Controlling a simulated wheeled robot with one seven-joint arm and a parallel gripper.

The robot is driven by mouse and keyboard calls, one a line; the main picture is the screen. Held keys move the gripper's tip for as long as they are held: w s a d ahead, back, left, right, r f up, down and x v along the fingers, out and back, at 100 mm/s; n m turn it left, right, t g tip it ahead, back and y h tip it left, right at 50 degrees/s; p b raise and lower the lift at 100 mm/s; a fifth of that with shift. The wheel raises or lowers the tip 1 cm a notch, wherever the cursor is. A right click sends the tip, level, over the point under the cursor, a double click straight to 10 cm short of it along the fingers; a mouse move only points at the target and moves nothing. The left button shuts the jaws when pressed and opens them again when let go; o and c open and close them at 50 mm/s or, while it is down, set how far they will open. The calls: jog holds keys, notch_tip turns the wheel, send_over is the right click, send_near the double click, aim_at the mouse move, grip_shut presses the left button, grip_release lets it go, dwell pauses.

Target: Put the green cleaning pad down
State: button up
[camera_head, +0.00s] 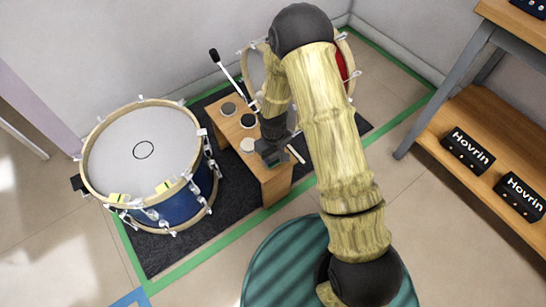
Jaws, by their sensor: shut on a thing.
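My gripper (279,155) is over the right part of a small wooden bench (274,184), close to its top. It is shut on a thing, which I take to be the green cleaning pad. The pad itself is not discernible, hidden by the dark gripper and the arm. Whether it touches the bench cannot be told. Round pads lie on the bench left of my gripper: a grey one (228,108), a dark one with a light rim (248,121) and a pale one (247,145).
A large blue drum (140,155) with two yellow pieces on its near rim stands left of the bench. A microphone (214,55) and a red drum (342,66) stand behind. A green round surface (275,268) is in front. Wooden shelving (475,125) stands right.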

jog(key=shift+f, duration=0.1)
jog(key=o, duration=1)
jog(key=shift+o, duration=0.2)
notch_tip(320, 180, up, 12)
jog(key=p, duration=0.6)
jog(key=shift+r, duration=0.2)
